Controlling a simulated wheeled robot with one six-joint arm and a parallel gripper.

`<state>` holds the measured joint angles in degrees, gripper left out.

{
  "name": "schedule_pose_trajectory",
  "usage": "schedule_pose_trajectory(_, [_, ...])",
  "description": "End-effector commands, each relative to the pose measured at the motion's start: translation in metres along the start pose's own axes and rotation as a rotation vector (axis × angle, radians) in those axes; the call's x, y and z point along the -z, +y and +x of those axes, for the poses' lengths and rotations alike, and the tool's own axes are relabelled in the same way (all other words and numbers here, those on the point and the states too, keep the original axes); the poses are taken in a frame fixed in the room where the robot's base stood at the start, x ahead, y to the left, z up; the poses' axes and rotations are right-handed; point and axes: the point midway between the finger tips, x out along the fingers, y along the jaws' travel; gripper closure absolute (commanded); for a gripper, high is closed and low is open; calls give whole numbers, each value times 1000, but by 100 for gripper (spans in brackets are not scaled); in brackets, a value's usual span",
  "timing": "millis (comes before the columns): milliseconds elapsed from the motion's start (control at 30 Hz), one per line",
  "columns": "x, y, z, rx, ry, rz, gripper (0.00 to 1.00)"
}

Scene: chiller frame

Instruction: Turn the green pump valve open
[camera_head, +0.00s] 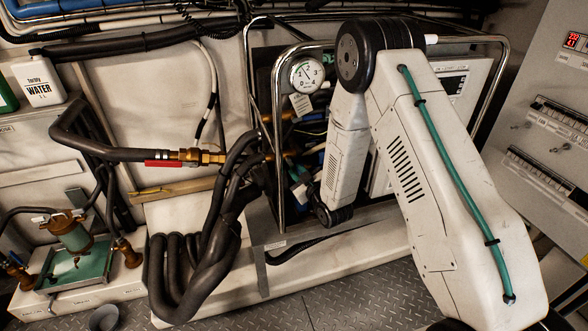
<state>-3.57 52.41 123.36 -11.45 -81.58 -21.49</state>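My white arm fills the right half of the head view. Its elbow is in front of the chiller frame (283,130) and its forearm points down inside the frame. My gripper cannot be made out; the end of the arm is hidden behind the forearm and frame. A small green part (299,190) shows just left of the forearm, behind the frame's bar. It may be the green pump valve, but it is too small and too covered to tell, and its handle position cannot be read.
A round gauge (306,74) is on the frame. A brass valve with a red handle (163,163) sits on a black hose at left. Thick black hoses (195,270) loop down left of the frame. A white water bottle (38,80) stands upper left. Metal floor (330,300) is partly clear.

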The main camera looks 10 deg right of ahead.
Motion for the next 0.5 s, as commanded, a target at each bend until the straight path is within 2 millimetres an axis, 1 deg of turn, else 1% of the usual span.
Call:
schedule_pose_trajectory(33, [-1,0,-10,0,-3,0,81])
schedule_pose_trajectory(100, [0,0,-21,0,-2,0,81])
schedule_pose_trajectory(200, [0,0,-34,0,0,-1,81])
schedule_pose_trajectory(333, [0,0,-43,1,0,-1,81])
schedule_pose_trajectory(500, [0,0,-44,0,1,-1,81])
